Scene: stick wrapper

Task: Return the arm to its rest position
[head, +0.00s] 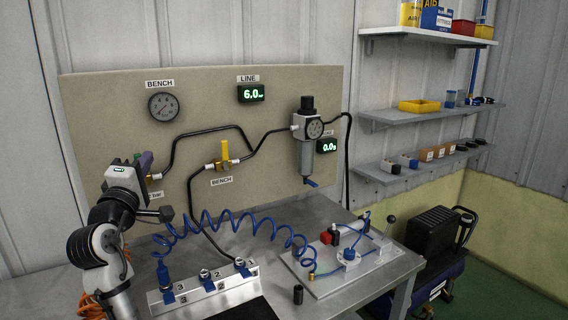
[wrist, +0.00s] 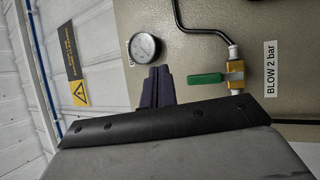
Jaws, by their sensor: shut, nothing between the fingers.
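My arm (head: 98,245) rises at the left of the bench in the head view, bent, with its wrist beside the panel's left part. My gripper (wrist: 158,84) shows in the wrist view as two dark purple fingers pressed together, with nothing between them. In the head view a purple finger (head: 145,161) shows past the wrist housing. A valve with a green handle (wrist: 206,78), labelled BLOW 2 bar, is to the right of the fingers in the wrist view. The fingers appear apart from it. My arm partly hides this valve in the head view.
The panel (head: 240,190) carries gauges, black hoses, a yellow-handled valve (head: 224,153) and a regulator (head: 307,140). A coiled blue hose (head: 235,222) crosses above the bench from a numbered manifold (head: 212,286) to a fixture plate (head: 345,262). A small black cylinder (head: 298,294) stands between them.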

